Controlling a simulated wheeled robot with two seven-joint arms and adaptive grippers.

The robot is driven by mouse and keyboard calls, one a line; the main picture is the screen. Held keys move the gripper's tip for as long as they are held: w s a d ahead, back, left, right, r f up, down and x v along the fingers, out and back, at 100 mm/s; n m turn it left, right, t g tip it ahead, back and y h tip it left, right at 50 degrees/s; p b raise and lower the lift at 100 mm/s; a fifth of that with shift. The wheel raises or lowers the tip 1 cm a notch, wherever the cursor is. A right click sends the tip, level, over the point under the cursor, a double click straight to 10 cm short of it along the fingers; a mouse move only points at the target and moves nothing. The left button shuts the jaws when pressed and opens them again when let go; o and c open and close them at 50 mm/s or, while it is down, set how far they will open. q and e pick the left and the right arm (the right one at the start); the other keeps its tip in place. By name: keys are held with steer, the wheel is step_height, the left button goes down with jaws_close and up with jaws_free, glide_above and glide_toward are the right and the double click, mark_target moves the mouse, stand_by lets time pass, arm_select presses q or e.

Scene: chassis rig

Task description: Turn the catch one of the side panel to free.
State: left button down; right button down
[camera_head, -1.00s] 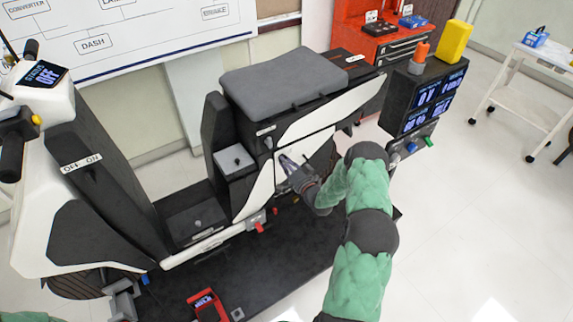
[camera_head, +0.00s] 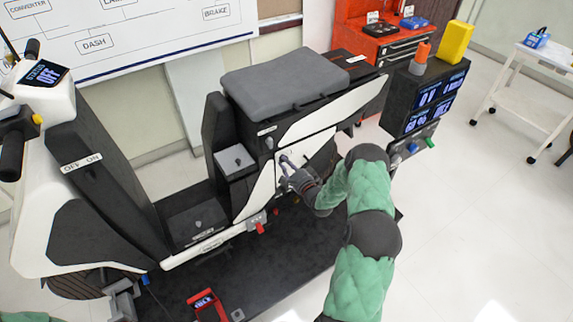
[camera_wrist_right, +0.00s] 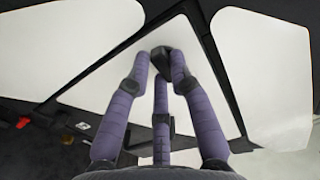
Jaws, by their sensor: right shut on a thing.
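The white side panel (camera_head: 312,146) is on the near flank of the scooter, below the grey seat. It also fills the middle of the right wrist view (camera_wrist_right: 112,82). My right gripper (camera_head: 284,160) reaches it from the right. In the right wrist view its purple-grey fingers (camera_wrist_right: 160,66) come together on a small dark catch (camera_wrist_right: 160,54) near the panel's upper edge. The fingers cover most of the catch, so its exact angle is hard to tell. My left gripper is out of view.
The grey seat (camera_head: 290,80) is above the panel. A dark console with screens (camera_head: 425,100) stands to the right, near my right arm. A red handheld device (camera_head: 207,305) lies on the dark platform (camera_head: 270,262).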

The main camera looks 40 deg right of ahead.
steer(key=c, duration=1.1)
jaws_free()
steer(key=shift+s, duration=0.1)
steer(key=s+a, duration=0.1)
steer(key=s, duration=1)
steer(key=shift+s+a, duration=0.15)
steer(key=shift+s, duration=0.25)
